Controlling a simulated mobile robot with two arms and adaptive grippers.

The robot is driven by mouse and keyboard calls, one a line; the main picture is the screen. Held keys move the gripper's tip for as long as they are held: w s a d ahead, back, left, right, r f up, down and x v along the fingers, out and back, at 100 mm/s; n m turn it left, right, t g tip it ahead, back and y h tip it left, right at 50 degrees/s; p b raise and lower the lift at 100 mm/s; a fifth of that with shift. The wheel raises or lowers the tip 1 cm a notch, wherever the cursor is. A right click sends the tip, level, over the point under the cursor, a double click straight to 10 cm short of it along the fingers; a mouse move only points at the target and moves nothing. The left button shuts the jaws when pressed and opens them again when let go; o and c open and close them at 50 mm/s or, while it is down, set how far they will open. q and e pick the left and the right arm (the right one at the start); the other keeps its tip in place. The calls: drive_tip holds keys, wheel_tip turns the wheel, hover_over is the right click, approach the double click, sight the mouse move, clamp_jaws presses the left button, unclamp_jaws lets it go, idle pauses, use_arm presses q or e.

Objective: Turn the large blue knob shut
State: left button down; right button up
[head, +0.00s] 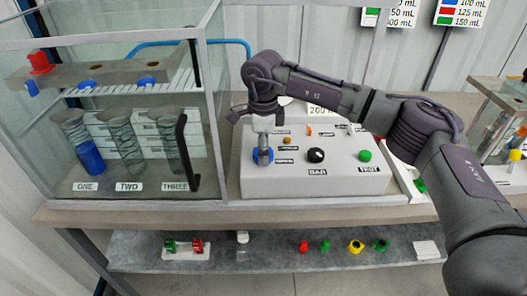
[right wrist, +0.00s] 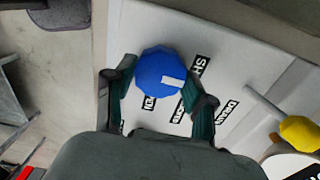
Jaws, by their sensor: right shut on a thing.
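The large blue knob (head: 257,157) is on the left of the sloped front of a light grey control box (head: 335,185). My right gripper (head: 264,152) reaches down over it and partly hides it. In the right wrist view the blue knob (right wrist: 155,66) sits between the two green fingers of my right gripper (right wrist: 160,92), which is shut on it. A white mark on the knob points toward the lower right of that view, near a label beginning "SH" that is only partly readable. My left gripper is not in view.
A black knob (head: 316,155) and a green button (head: 365,156) are on the same box. A glass case (head: 210,110) with several beakers stands close on the left. A lower shelf (head: 280,264) holds small coloured parts. A yellow knob (right wrist: 300,132) shows in the right wrist view.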

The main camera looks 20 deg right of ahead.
drive_tip(key=shift+n, duration=0.3)
drive_tip(key=o, duration=1.2)
drive_tip(key=shift+a, duration=0.1)
drive_tip(key=shift+c, duration=0.2)
wheel_tip(320, 180, up, 12)
